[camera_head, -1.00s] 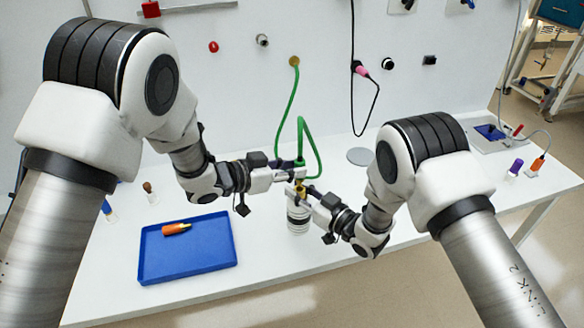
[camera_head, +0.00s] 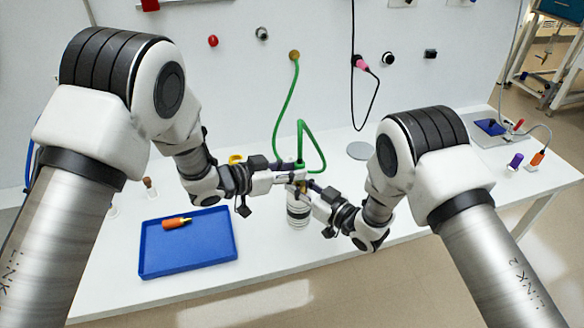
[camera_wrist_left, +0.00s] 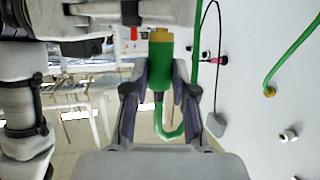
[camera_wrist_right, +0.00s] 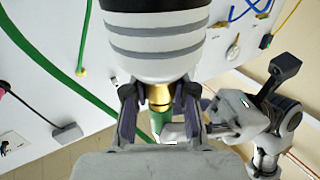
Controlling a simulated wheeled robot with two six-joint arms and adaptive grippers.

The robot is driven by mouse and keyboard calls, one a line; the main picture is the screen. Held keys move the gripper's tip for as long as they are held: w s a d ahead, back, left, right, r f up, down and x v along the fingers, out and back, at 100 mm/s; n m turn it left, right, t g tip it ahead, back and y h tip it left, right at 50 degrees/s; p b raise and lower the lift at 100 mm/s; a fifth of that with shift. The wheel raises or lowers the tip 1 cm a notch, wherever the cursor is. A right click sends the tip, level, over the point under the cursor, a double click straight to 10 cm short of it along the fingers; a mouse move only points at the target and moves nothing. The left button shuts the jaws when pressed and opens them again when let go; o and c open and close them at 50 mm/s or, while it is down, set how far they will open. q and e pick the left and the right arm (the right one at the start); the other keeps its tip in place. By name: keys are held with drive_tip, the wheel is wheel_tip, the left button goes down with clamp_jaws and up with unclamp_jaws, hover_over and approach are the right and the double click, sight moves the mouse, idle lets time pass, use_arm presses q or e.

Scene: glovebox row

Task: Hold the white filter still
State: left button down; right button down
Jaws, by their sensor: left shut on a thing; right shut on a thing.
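The white filter (camera_head: 298,213) is a white cylinder with dark bands, upright below both grippers in the head view. In the right wrist view the banded filter (camera_wrist_right: 155,42) fills the top, with its brass neck (camera_wrist_right: 159,96) between the fingers. My right gripper (camera_head: 305,191) is shut on that neck. My left gripper (camera_head: 299,174) is just above, shut on the green hose's connector (camera_wrist_left: 160,80), which has a yellow end. The green connector (camera_wrist_right: 158,123) lines up closely with the neck; whether they are joined is hidden. I cannot tell whether the filter's base touches the table.
The green hose (camera_head: 284,110) loops up to a wall port. A blue tray (camera_head: 190,265) with an orange-handled item (camera_head: 176,223) lies at the left. The white table (camera_head: 265,262) is clear in front.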

use_arm(q)
drive_tip(key=shift+f, duration=0.25)
drive_tip(key=c, duration=0.9)
unclamp_jaws()
drive_tip(key=shift+o, duration=0.2)
drive_tip(key=v, duration=1.2)
